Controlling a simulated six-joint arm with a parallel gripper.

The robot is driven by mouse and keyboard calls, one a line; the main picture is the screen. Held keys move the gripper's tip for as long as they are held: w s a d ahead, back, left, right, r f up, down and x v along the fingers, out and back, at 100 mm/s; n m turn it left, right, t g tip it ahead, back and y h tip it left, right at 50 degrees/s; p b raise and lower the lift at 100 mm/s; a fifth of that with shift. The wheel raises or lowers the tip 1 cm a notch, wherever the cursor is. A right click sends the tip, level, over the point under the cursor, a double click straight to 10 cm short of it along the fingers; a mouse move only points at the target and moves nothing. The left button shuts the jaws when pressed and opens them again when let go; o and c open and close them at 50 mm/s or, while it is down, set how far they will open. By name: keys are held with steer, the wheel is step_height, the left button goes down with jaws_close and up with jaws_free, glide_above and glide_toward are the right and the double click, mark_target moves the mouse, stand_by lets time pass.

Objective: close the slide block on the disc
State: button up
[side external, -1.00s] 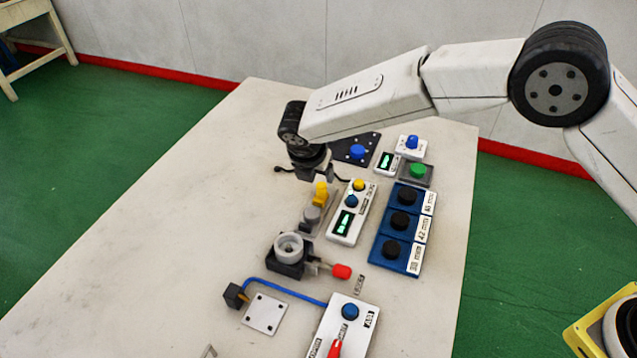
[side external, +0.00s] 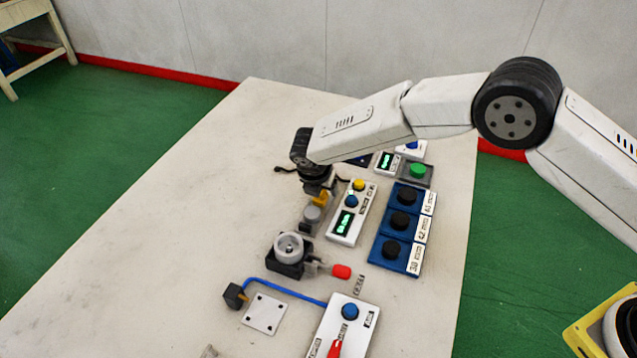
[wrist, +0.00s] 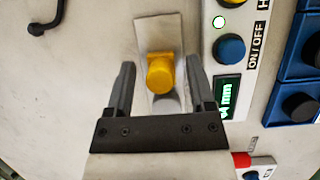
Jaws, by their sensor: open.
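The yellow slide block (side external: 320,198) sits on a pale base plate, behind a grey disc (side external: 312,214) in the side view. In the wrist view the yellow block (wrist: 160,75) lies between the two fingers of my gripper (wrist: 159,70), with a visible gap on each side. Part of the grey disc shows just below the block there; the gripper body hides the rest. In the side view my gripper (side external: 320,187) is open at the block and covers its top. The block and disc look close together; I cannot tell whether they touch.
A white panel with a green display (side external: 346,222) and knobs stands close on the right. Blue trays with black knobs (side external: 393,249) lie beyond it. A black fixture with a grey ring (side external: 289,247) and a red-tipped handle (side external: 341,271) stands nearer the camera. The table's left side is clear.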

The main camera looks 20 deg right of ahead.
steer(key=shift+c, duration=0.2)
jaws_close()
steer(key=shift+s+a, duration=0.95)
steer(key=shift+a, duration=0.05)
steer(key=shift+o, duration=0.2)
jaws_free()
steer(key=shift+r, duration=0.1)
steer(key=shift+v, duration=3.8)
